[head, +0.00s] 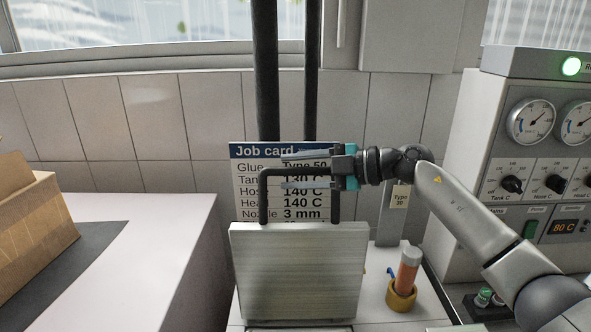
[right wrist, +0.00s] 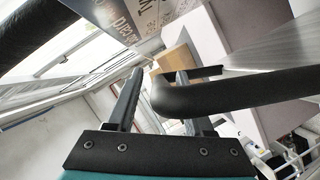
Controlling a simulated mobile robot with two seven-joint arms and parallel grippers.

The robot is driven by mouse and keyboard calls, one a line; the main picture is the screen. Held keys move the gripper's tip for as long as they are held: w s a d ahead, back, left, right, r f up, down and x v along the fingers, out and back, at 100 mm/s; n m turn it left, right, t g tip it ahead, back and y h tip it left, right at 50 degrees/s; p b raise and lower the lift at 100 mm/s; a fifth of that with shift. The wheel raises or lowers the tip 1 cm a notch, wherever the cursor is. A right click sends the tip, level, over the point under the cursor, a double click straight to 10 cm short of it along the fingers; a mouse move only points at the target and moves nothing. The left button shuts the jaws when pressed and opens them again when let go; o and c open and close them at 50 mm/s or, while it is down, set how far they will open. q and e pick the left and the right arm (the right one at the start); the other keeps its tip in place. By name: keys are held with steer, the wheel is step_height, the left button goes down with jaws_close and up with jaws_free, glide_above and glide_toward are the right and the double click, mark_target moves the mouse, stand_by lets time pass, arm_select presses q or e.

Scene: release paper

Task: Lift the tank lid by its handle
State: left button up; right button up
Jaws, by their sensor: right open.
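The tank lid (head: 298,272) is a pale brushed-metal slab at the bottom centre of the head view. Its black handle (head: 290,171) is a squared loop standing above its top edge. The handle also crosses the right wrist view (right wrist: 235,92), with a bent corner near the fingers. My right gripper (head: 308,170) is open at the handle, one finger above the top bar and one below it in the head view. I cannot tell whether either finger touches the bar. In the right wrist view the open gripper (right wrist: 160,95) has the handle's corner showing between its fingers. My left gripper is out of view.
A job card (head: 265,200) stands behind the handle. A control cabinet (head: 535,150) with gauges and knobs stands at the right. A cardboard box (head: 35,220) sits on the left counter (head: 165,235).

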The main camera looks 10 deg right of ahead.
steer(key=shift+c, duration=0.4)
jaws_close()
stand_by(1.0)
